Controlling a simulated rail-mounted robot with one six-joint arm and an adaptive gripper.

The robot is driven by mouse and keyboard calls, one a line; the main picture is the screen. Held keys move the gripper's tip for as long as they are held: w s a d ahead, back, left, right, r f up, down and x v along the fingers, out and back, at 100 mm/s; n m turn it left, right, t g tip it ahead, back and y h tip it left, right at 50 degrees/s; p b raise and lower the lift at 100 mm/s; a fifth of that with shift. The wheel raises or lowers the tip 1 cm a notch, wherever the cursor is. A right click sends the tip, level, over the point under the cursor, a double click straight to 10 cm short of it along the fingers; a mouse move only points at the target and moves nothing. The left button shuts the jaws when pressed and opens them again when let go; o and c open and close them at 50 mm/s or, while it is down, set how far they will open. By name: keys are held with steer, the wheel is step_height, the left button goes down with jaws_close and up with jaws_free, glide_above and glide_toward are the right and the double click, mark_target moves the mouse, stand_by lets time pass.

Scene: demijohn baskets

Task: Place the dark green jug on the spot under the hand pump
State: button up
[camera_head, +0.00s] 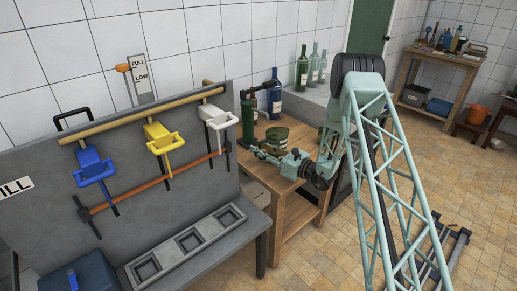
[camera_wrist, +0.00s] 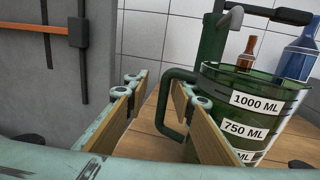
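The dark green jug (camera_head: 277,134) stands on the wooden table, close to the hand pump (camera_head: 248,122). In the wrist view the jug (camera_wrist: 225,98) is at the right, upright, with white labels reading 1000 ML and 750 ML. A curved green handle on its left side shows beyond my fingers. The green pump column (camera_wrist: 211,45) with a black-ended lever rises behind it. My gripper (camera_head: 246,147) reaches in from the right at jug height. In the wrist view its wood-padded fingers (camera_wrist: 161,88) are apart with nothing clamped. The spot under the pump cannot be made out.
A grey panel (camera_head: 50,215) with blue, yellow and white levers stands left of the table (camera_head: 292,208). Blue (camera_head: 275,100) and green bottles (camera_head: 302,73) stand behind. A brown bottle (camera_wrist: 247,52) is behind the jug.

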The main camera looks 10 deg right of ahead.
steer(key=v, duration=1.1)
steer(key=shift+s+d, duration=0.25)
steer(key=shift+r, duration=0.15)
steer(key=s+a+r+n+g+y, duration=0.1)
steer(key=s+a+r+n+g, duration=0.45)
steer(key=s+a+r, duration=0.5)
steer(key=s+a+r+n+g+y, duration=0.2)
steer(key=s+a+r+n+g, duration=0.5)
steer(key=r, duration=0.7)
steer(key=s+a+r+n+g+h, duration=0.1)
steer(key=s+r+n+h, duration=0.2)
steer(key=s, duration=0.7)
steer(key=s+r+n+h, duration=0.2)
steer(key=s+r+n, duration=0.1)
steer(key=s, duration=0.8)
steer(key=s+a+r+n+g+h, duration=0.1)
steer(key=s+r+n+h, duration=0.25)
steer(key=s, duration=0.65)
steer(key=s+d+r+n+t+h, duration=0.4)
steer(key=s+d+n+t+h, duration=0.1)
steer(key=s+d, duration=0.8)
steer(key=shift+s+n+h, duration=0.4)
steer(key=shift+s+h, duration=0.25)
steer(key=shift+s, duration=0.15)
